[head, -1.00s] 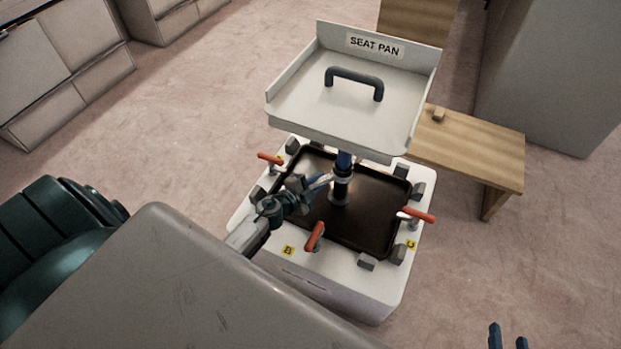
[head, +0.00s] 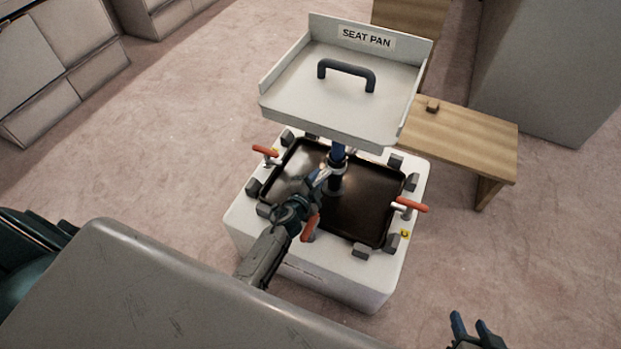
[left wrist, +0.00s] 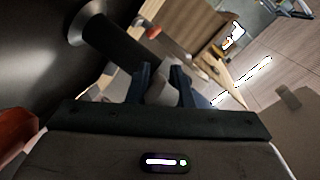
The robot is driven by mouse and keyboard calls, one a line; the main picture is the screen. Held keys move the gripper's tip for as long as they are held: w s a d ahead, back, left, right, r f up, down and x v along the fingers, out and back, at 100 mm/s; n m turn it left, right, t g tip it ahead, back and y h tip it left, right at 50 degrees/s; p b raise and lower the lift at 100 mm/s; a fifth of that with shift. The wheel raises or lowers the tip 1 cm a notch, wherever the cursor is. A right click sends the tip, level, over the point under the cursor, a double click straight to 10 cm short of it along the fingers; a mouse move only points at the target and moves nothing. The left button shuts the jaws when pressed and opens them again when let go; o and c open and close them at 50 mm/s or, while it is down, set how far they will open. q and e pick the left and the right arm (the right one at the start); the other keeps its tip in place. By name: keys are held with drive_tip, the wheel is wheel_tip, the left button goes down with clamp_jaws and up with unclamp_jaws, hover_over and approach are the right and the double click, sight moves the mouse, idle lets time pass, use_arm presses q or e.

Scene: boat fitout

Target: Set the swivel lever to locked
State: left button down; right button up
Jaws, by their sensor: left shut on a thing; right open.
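A white base box (head: 335,290) has a dark recessed tray top with a dark post (head: 338,160) rising from it. The post carries the white seat pan (head: 300,95), labelled SEAT PAN. My left gripper (head: 318,180) is low beside the post and shut on a small pale piece, which I take for the swivel lever (left wrist: 160,90). The fingers hide most of it, and its setting cannot be read. My right gripper (head: 478,325) is open and empty at the lower right, away from the base.
Orange-handled clamps stand at the left (head: 265,151), front (head: 309,230) and right (head: 412,204) of the base, the front one partly behind my left wrist. Several grey blocks line the tray. A wooden bench (head: 470,140) stands behind right.

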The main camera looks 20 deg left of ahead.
use_arm(q)
drive_tip(key=shift+f, duration=0.1)
use_arm(e)
drive_tip(key=shift+w+a, duration=0.1)
idle(0.3)
use_arm(q)
drive_tip(key=c, duration=1.3)
unclamp_jaws()
drive_tip(key=shift+s, duration=0.15)
use_arm(e)
drive_tip(key=shift+r, duration=0.1)
use_arm(q)
drive_tip(key=p+v, duration=0.1)
drive_tip(key=v, duration=0.9)
drive_tip(key=shift+s+r+p, duration=0.2)
drive_tip(key=shift+s+p, duration=0.1)
drive_tip(key=shift+p, duration=0.1)
use_arm(e)
drive_tip(key=shift+s+d+r+n+g, duration=0.15)
drive_tip(key=shift+s+d+n+g, duration=0.25)
drive_tip(key=shift+g, duration=0.5)
